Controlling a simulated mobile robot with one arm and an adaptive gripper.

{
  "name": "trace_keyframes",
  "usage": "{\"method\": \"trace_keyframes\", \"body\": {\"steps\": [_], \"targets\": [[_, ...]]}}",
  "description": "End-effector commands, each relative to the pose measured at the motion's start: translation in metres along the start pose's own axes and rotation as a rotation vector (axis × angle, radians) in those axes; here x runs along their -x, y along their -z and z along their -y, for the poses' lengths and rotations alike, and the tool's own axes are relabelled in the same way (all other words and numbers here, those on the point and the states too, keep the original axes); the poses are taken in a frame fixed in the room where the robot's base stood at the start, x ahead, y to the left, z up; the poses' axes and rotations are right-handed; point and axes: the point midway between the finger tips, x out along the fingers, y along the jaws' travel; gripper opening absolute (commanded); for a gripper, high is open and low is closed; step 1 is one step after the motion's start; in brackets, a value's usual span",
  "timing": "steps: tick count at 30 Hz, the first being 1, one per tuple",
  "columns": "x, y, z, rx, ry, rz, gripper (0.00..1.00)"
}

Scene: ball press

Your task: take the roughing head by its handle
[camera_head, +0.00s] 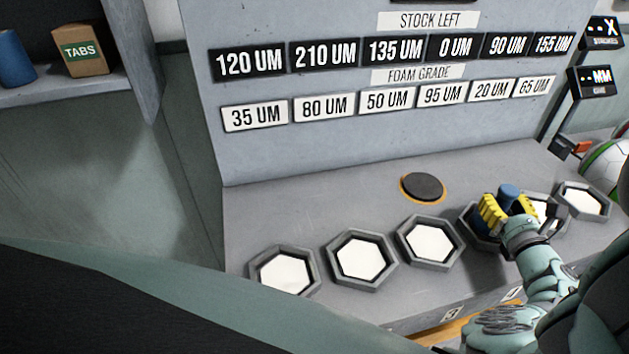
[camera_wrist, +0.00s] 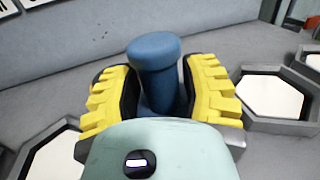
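The roughing head has a blue, knob-topped handle (camera_head: 508,194) that stands up over the fourth hexagonal tray from the left. In the wrist view the blue handle (camera_wrist: 155,62) is upright between the yellow fingers. My gripper (camera_head: 509,212) has come in from the front right, with one finger on each side of the handle. The lower part of the head is hidden by my fingers and palm.
Several grey hexagonal trays with white pads stand in a row, such as the left one (camera_head: 310,290) and the right one (camera_head: 560,191). A dark round disc (camera_head: 423,187) lies behind them. A labelled panel (camera_head: 300,150) rises at the back. A ball (camera_head: 607,163) is at the right.

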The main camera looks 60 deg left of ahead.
Motion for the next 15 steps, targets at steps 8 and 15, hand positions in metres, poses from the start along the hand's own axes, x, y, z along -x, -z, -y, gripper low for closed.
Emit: {"method": "trace_keyframes", "body": {"steps": [8, 15], "targets": [[0.0001, -0.0001, 0.0001, 0.000, 0.000, 0.000, 0.13], [0.0003, 0.0001, 0.0004, 0.000, 0.001, 0.000, 0.00]]}}
